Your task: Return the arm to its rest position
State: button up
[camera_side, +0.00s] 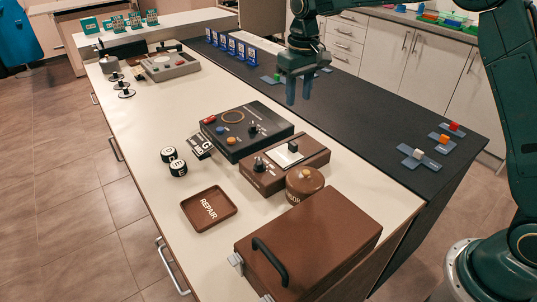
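My gripper (298,90) hangs from my dark green arm in the upper middle of the side view. It points down above the dark strip of the worktop. Its two fingers look apart, with nothing seen between them, and it appears clear of the surface. My arm reaches in from the right edge, where its base stands beside the table.
Below are a dark control box (245,130), a brown switch box (285,165), a round brown pot (305,183), a brown case (310,245) and a REPAIR tray (190,216). Blue stands (231,46) and small coloured blocks (443,139) sit on the dark strip.

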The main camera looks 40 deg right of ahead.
jog(key=s+d+r+t, duration=0.1)
jog(key=s+r, duration=0.5)
jog(key=s, duration=0.3)
jog(key=s+d+r+t, duration=0.1)
jog(key=s+r+t, duration=0.1)
jog(key=s+r, duration=0.5)
jog(key=s+f+t, duration=0.1)
jog(key=s+f, duration=0.1)
jog(key=s, duration=0.7)
jog(key=s+f+t, duration=0.1)
jog(key=s+f, duration=0.2)
jog(key=s, duration=0.7)
jog(key=shift+d+f, duration=0.3)
jog(key=shift+d, duration=0.1)
